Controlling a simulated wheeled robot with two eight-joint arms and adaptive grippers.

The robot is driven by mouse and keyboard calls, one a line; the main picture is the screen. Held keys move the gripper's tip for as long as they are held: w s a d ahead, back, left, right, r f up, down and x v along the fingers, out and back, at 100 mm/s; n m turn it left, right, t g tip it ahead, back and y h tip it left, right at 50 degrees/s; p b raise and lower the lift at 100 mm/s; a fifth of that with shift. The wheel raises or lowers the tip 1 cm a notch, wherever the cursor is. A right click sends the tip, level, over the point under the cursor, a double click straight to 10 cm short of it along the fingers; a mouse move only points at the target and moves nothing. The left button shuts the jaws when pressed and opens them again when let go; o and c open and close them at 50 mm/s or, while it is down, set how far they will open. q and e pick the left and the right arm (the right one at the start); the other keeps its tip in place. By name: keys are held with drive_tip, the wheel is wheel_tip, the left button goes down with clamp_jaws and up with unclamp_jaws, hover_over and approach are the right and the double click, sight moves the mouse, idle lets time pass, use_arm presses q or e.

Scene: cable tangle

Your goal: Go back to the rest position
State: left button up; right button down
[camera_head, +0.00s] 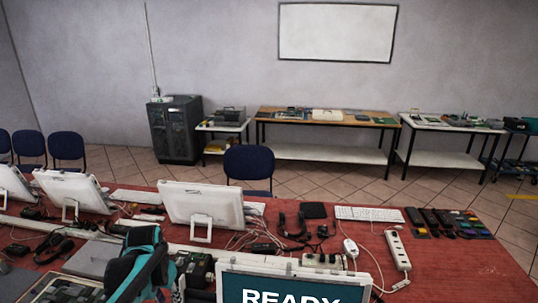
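The red-topped table (465,262) fills the foreground. Tangled cables (240,240) lie around the middle white monitor (203,205). A white power strip (397,250) lies on the right, with a thin white cable beside it. A screen reading "READY" (292,288) stands at the bottom centre, partly cut off.
A white keyboard (369,214) and several dark devices (437,220) lie on the table's right half. Another white monitor (74,190) stands at left. A blue chair (248,165) stands behind the table. Bare red surface shows at the right front.

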use_arm(q)
drive_tip(key=s+d+f+t+b, duration=0.3)
drive_tip(key=s+d+b, duration=0.1)
drive_tip(key=s, duration=0.3)
drive_tip(key=s+d+f+n+t+b, duration=0.1)
drive_tip(key=s+d+f+t+b, duration=0.1)
drive_tip(key=s+d+f+b, duration=0.2)
drive_tip(key=s+d+b, duration=0.1)
drive_tip(key=s+d, duration=0.1)
drive_tip(key=s, duration=0.1)
drive_tip(key=shift+s+f+t, duration=0.15)
drive_tip(key=shift+s+t, duration=0.25)
